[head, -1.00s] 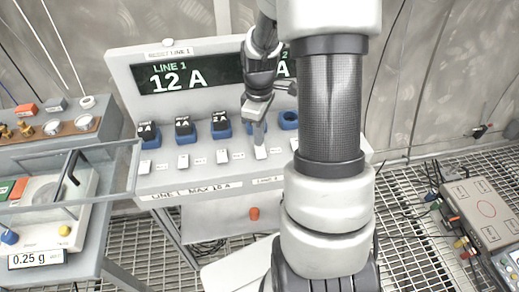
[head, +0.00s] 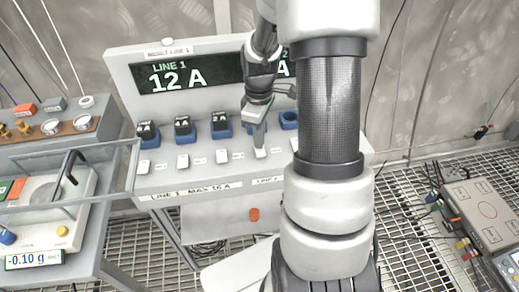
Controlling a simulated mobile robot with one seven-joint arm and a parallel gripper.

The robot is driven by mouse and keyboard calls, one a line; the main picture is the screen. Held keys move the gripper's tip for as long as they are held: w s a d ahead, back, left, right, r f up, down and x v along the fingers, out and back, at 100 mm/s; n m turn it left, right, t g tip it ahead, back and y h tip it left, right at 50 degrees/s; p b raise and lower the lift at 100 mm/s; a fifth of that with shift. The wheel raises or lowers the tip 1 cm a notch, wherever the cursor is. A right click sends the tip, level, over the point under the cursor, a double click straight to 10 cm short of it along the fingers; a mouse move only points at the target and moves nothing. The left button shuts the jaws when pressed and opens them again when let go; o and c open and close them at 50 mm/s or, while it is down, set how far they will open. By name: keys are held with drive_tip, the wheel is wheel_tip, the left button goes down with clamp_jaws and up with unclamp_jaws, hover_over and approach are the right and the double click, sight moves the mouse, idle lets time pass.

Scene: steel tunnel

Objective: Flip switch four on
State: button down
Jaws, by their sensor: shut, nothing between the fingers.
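The switch panel (head: 240,185) is a grey sloped console with a row of white rocker switches below blue sockets. From the left I see a first switch (head: 144,167), a second switch (head: 183,161), a third switch (head: 222,156) and a fourth switch (head: 260,153). My gripper (head: 259,146) is shut and empty, pointing down with its tips at the fourth switch; whether they touch it I cannot tell. The display (head: 190,78) reads LINE 1, 12 A; its right part is hidden by my arm. A label on the panel reads LINE 1 MAX 16 A.
Black plugs sit in the three left blue sockets (head: 183,129); another blue socket (head: 289,120) looks empty. A balance with a glass shield (head: 70,180) stands at left, reading -0.10 g. A grey device (head: 480,215) with cables stands at right. My arm hides the panel's right part.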

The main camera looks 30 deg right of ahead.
wheel_tip(320, 180, up, 7)
drive_tip(key=p, duration=0.5)
drive_tip(key=shift+f, duration=0.1)
idle(0.5)
drive_tip(key=s+a+r+m+t+p, duration=0.25)
drive_tip(key=a+r, duration=0.25)
drive_tip(key=r, duration=0.5)
drive_tip(key=s+a+r+m+t+p, duration=0.1)
drive_tip(key=s+a+r+m+p, duration=0.25)
drive_tip(key=r, duration=0.75)
drive_tip(key=s+a+r+m+t, duration=0.2)
drive_tip(key=s+a+r, duration=0.2)
drive_tip(key=s, duration=0.6)
wheel_tip(320, 180, up, 3)
drive_tip(key=shift+s+f+m, duration=0.1)
drive_tip(key=shift+s+m, duration=0.25)
drive_tip(key=shift+m, duration=0.05)
